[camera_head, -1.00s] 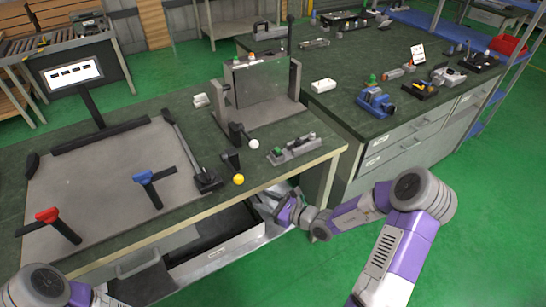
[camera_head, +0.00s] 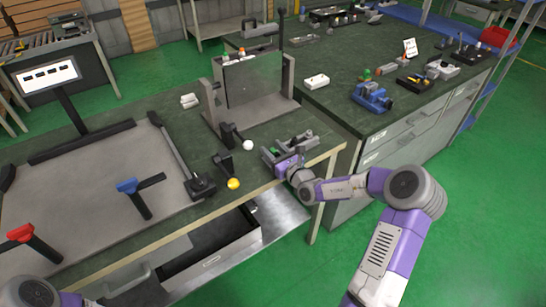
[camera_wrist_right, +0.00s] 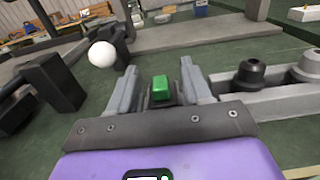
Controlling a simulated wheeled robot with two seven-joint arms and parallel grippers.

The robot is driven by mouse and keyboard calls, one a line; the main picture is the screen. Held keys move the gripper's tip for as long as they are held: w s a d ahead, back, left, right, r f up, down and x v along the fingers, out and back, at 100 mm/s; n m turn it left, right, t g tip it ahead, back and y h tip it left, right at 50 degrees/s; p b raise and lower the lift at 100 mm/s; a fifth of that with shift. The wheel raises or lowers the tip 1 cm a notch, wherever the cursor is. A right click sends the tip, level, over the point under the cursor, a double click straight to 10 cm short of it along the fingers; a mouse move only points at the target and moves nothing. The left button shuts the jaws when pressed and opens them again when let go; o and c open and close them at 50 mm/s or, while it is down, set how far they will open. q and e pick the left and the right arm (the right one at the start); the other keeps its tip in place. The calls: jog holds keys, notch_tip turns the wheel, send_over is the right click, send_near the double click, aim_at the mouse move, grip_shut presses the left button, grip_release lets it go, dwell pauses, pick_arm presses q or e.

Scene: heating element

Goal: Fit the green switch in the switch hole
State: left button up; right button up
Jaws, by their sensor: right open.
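The small green switch (camera_wrist_right: 161,88) sits in a dark seat at the left end of a grey holder (camera_wrist_right: 282,100) in the right wrist view. My right gripper (camera_wrist_right: 160,80) is open, with one finger on each side of the switch; I cannot tell whether they touch it. In the head view my right gripper (camera_head: 281,151) is at the holder, near the table's front edge, and largely hides the switch. I cannot pick out the switch hole in these views. My left gripper is out of view.
Dark handles with a white ball (camera_head: 247,145) and a yellow ball (camera_head: 233,184) stand left of the gripper. An upright panel (camera_head: 253,80) stands behind. An open drawer (camera_head: 214,259) juts out below the table. Blue (camera_head: 128,186) and red (camera_head: 20,233) handles lie farther left.

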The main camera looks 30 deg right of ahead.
jog(key=shift+w, duration=0.1)
jog(key=shift+c, duration=0.3)
grip_shut()
